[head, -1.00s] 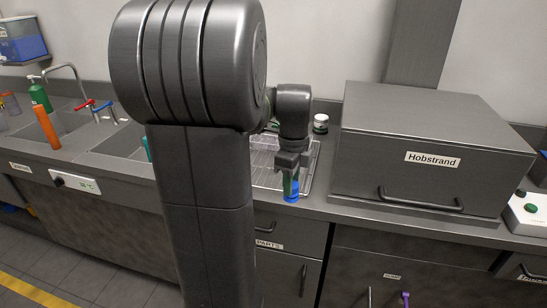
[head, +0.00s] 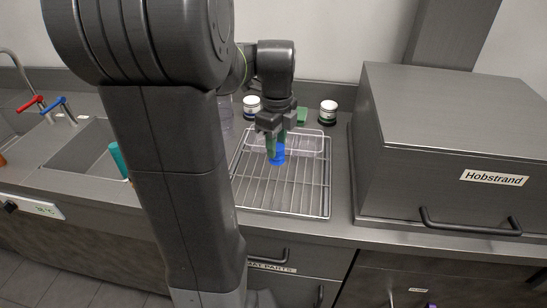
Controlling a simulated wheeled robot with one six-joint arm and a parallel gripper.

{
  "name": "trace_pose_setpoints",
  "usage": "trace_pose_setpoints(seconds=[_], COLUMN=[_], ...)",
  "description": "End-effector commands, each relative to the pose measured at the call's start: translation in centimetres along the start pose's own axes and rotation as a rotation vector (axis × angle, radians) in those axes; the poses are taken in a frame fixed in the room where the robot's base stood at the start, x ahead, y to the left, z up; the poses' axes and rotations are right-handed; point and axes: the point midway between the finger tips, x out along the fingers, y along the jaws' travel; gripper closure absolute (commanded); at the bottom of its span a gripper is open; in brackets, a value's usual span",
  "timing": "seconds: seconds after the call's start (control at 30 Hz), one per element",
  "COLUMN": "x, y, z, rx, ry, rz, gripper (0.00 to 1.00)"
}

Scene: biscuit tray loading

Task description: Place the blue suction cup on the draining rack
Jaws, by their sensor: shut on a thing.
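The gripper points down and is shut on the cup. The cup is in front of the back part of the draining rack (head: 285,190), a wire grid on the counter. I cannot tell whether the cup touches the wires or is just above them. The front part of the rack is bare.
A clear container (head: 308,144) is at the rack's back. Two lidded jars (head: 328,111) (head: 252,106) stand behind it. The grey Hobstrand box (head: 450,150) stands close on the right. A sink (head: 85,150) is on the left.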

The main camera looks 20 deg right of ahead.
Motion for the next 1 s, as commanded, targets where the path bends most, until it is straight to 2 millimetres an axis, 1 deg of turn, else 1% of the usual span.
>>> trace_pose_setpoints(seconds=[0.03,0.1,0.2,0.37,0.57,0.67,0.87,1.0], x=[1.1,2.5,4.2,5.6,8.4,8.9,8.9,9.3], y=[0.1,0.1,0.1,0.0,0.1,0.0,0.0,0.0], z=[-0.1,-0.1,-0.1,0.0,0.0,0.0,0.0,0.0], rx=[0.0,0.0,0.0,-0.001,-0.001,-0.001,-0.001,-0.001], ry=[0.003,0.003,0.003,0.001,0.003,0.001,0.0,0.001], rz=[0.006,0.006,0.006,0.003,0.005,0.001,0.001,0.001], gripper=[0.92,0.92,0.92,0.92,0.92,0.92,0.92,0.92])
